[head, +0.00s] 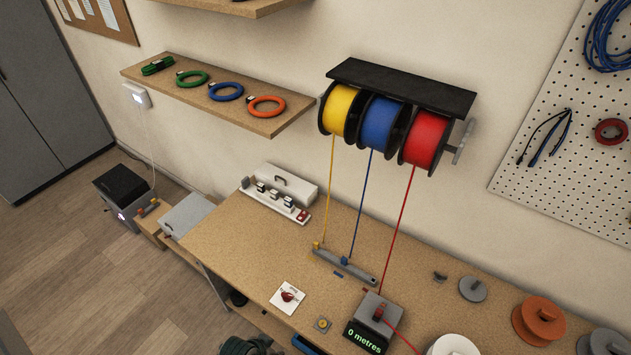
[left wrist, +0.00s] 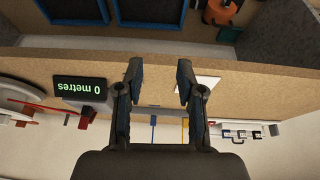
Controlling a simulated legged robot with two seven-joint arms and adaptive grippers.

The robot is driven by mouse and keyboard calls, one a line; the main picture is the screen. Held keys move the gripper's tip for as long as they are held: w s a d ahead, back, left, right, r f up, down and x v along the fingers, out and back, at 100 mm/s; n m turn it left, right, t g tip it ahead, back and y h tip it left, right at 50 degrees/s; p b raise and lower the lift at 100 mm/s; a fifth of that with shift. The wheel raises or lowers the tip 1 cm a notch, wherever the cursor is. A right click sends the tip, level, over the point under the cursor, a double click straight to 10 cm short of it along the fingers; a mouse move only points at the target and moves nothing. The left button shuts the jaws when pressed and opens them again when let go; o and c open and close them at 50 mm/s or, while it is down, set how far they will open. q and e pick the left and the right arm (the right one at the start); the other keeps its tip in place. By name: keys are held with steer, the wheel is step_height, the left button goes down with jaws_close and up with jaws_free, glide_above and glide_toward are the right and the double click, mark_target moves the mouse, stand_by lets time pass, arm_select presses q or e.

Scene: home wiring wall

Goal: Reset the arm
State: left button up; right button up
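My left gripper (left wrist: 160,82) is open and empty in the left wrist view, its two dark fingers wide apart. Behind the fingers are the front edge of the wooden bench (left wrist: 240,58) and a white plate (left wrist: 207,84). The meter (left wrist: 80,90), reading 0 metres, appears upside down beside the fingers, with a gap between. My right gripper is in neither view.
The bench (head: 250,225) carries a white plate with a red knob (head: 288,297), the meter (head: 366,337) and a grey wire guide (head: 345,267). Yellow, blue and red spools (head: 425,140) hang above, their wires running down. A shelf (head: 215,110) holds coiled rings.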

arm_select(q)
steer(key=s+a+n+y, duration=0.3)
steer(key=s+a+n, duration=0.2)
steer(key=s+a, duration=0.3)
step_height(320, 180, down, 26)
steer(key=s+g, duration=0.1)
steer(key=s+a+f, duration=0.2)
steer(key=s+f, duration=0.6)
steer(key=s+a+f+g, duration=0.1)
steer(key=s+a+f, duration=0.1)
steer(key=s+f, duration=0.6)
steer(key=shift+s+m, duration=0.4)
steer(key=shift+s, duration=0.35)
